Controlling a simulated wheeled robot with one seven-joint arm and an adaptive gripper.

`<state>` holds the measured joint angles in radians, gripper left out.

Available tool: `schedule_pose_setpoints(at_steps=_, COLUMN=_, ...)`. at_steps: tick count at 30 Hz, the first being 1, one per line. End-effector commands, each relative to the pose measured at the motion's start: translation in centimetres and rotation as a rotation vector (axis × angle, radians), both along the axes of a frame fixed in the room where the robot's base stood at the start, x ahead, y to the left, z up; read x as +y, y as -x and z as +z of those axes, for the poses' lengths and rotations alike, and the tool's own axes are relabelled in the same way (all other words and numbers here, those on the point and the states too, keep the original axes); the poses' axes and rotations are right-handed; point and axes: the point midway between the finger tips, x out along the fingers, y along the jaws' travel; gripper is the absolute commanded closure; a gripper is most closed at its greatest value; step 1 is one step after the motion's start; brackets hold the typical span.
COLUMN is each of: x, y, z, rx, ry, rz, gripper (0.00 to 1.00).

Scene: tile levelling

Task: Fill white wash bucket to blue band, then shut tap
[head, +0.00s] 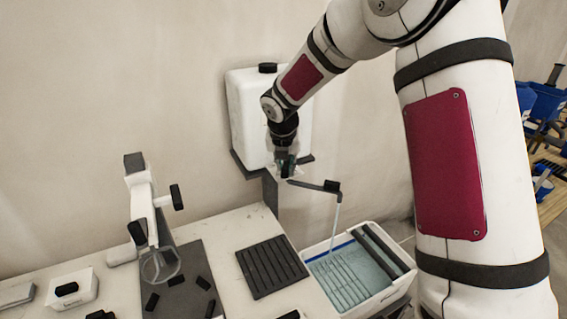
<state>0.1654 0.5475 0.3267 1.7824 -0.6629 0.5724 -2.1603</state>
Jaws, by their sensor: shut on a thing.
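The white wash bucket (386,297) stands at the right end of the bench, with rollers across its right part and a ribbed grid under the water. Its blue band (328,250) shows along the back inner wall. The water surface lies close below the band; the exact gap is too small to tell. The dark tap spout (315,185) reaches right from below the white tank (244,108), and a thin stream of water (335,225) falls from it into the bucket. My gripper (285,170) is shut at the tap's left end, on what appears to be its handle, which it mostly hides.
A black ribbed mat (272,266) lies on the bench left of the bucket. Further left are a white stand (143,205) with a clear cup, a grey mat (186,270) with small black pieces, and a white box (84,290). Blue bins (545,103) stand far right.

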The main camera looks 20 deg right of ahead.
Motion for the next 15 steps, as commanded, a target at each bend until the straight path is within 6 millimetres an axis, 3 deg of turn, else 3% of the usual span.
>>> schedule_pose_setpoints(at_steps=14, x=-0.01, y=-0.01, z=0.07, rx=-0.001, ry=-0.001, rz=0.018, gripper=1.0)
schedule_pose_setpoints(at_steps=15, x=-0.02, y=-0.02, z=0.07, rx=-0.001, ry=-0.001, rz=0.018, gripper=0.8)
